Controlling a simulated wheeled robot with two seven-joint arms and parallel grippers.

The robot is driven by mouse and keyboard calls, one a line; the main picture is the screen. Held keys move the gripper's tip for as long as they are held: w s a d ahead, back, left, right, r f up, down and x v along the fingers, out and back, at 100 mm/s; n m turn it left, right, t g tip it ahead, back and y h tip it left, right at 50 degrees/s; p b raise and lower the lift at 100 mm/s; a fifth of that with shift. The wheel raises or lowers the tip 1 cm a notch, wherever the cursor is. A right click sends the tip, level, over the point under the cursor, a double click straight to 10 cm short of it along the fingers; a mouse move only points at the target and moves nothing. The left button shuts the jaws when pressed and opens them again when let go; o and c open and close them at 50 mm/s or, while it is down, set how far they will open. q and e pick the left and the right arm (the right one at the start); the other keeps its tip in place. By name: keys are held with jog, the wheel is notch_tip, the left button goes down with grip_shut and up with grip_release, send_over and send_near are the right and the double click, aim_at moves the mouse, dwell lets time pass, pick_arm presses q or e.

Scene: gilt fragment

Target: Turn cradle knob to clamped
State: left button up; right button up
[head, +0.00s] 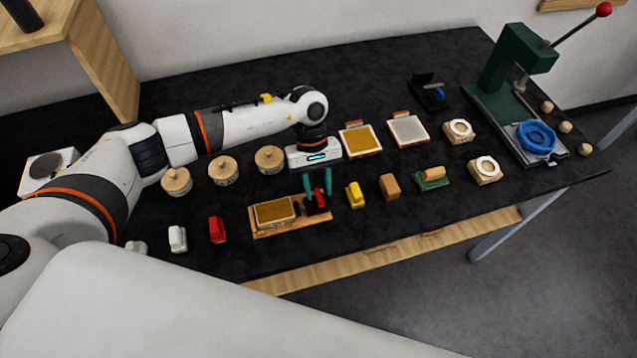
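The cradle (292,225) is a wooden base near the table's front edge. A block with a golden top (275,212) lies on its left part. A red knob (319,198) on a dark mount stands at its right end. My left gripper (319,200) points down over the knob. Its two teal fingers are spread, one on each side of the knob. I cannot tell whether either finger touches it. The knob's setting is too small to read. My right gripper is not in view.
Several wooden jars (223,171) stand left of my gripper. White (177,239), red (217,230), yellow (355,195) and tan (389,187) blocks flank the cradle. Two framed panels (361,139) lie behind. A green press (516,65) with a blue ring (537,138) stands at right.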

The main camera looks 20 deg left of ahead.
pick_arm(q)
jog(key=shift+s+d+f, duration=0.15)
jog(key=shift+s+f, duration=0.25)
jog(key=shift+w+f, duration=0.1)
jog(key=shift+f, duration=0.1)
grip_shut()
